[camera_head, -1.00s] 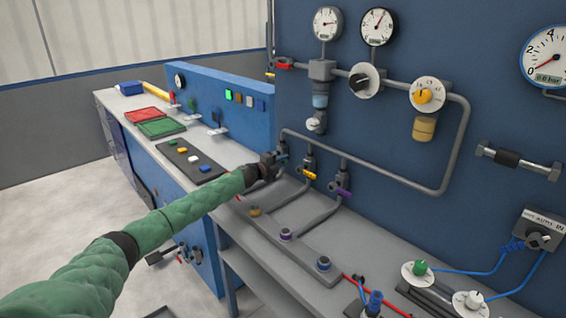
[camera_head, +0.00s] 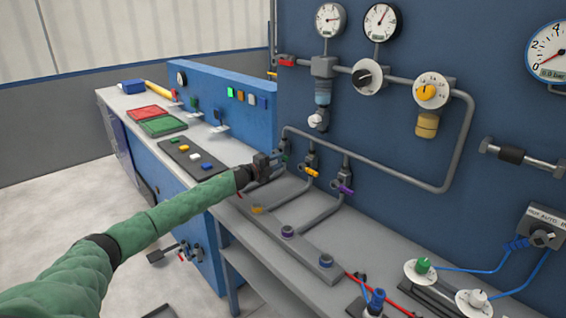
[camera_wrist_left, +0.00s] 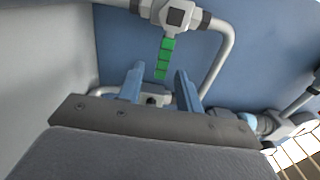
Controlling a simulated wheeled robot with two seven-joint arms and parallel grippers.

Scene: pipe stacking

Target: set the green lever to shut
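The green lever (camera_wrist_left: 165,57) hangs from a grey valve body (camera_wrist_left: 175,14) in the left wrist view, pointing down the picture, crosswise to the pipe through the valve. In the head view the lever (camera_head: 285,158) is small and partly hidden by my left gripper. My left gripper (camera_wrist_left: 160,78) has its two blue fingers apart, with the lever's lower end between or just beyond the tips; I see no clear contact. In the head view this gripper (camera_head: 277,159) is at the leftmost valve on the bench. My right gripper is in neither view.
To the right, valves with an orange lever (camera_head: 311,172) and a purple lever (camera_head: 345,190) stand close by. A grey pipe (camera_head: 380,167) runs along the blue panel above. A black mat with coloured blocks (camera_head: 193,156) lies on the bench to the left.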

